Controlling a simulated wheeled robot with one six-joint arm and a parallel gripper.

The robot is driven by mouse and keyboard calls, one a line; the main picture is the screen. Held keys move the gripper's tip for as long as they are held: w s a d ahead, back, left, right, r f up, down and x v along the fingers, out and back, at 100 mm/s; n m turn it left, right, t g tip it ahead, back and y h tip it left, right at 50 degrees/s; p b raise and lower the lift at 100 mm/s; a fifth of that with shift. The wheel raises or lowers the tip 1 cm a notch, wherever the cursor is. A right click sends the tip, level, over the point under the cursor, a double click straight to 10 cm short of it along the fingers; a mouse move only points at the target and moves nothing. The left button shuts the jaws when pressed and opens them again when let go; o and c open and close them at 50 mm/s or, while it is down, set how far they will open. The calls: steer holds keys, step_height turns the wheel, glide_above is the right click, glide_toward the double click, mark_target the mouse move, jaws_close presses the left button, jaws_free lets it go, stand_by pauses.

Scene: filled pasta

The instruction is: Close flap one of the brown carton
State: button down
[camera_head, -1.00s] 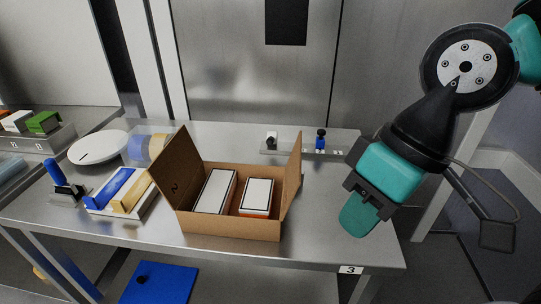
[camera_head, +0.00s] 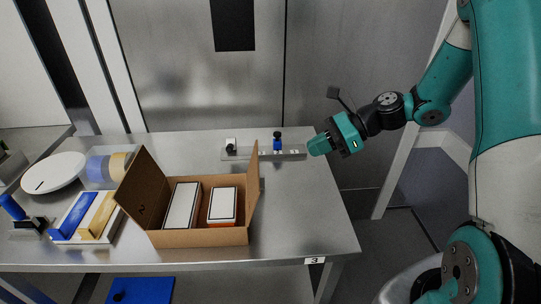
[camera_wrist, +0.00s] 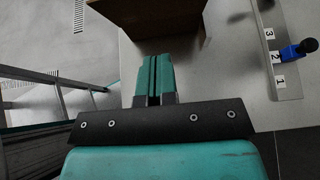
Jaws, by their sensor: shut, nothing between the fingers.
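The brown carton (camera_head: 200,237) stands open on the steel table. Its left flap (camera_head: 144,187) is marked 2 and leans outward. Its right flap (camera_head: 252,190) stands nearly upright; no mark shows on its visible side. Two white-topped boxes, a left one (camera_head: 183,205) and a right one (camera_head: 223,204), lie inside. My gripper (camera_head: 319,146) is shut and empty, right of the carton and apart from it, near the table's back right corner. In the wrist view my gripper's fingers (camera_wrist: 153,80) are together and point toward the carton's brown side (camera_wrist: 160,14).
A rail (camera_head: 263,154) with a blue knob (camera_head: 277,141) lies behind the carton, close to my gripper. The table right of the carton is clear.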

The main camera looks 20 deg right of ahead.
steer(key=p, duration=0.1)
glide_toward(252, 181)
steer(key=shift+w+a+r+p, duration=0.1)
steer(key=shift+w+a+p, duration=0.45)
steer(key=shift+w+a, duration=0.25)
steer(key=shift+w+a+r+p, duration=0.1)
steer(key=shift+w+a+p, duration=0.45)
steer(key=shift+a, duration=0.35)
steer(key=shift+w, duration=0.1)
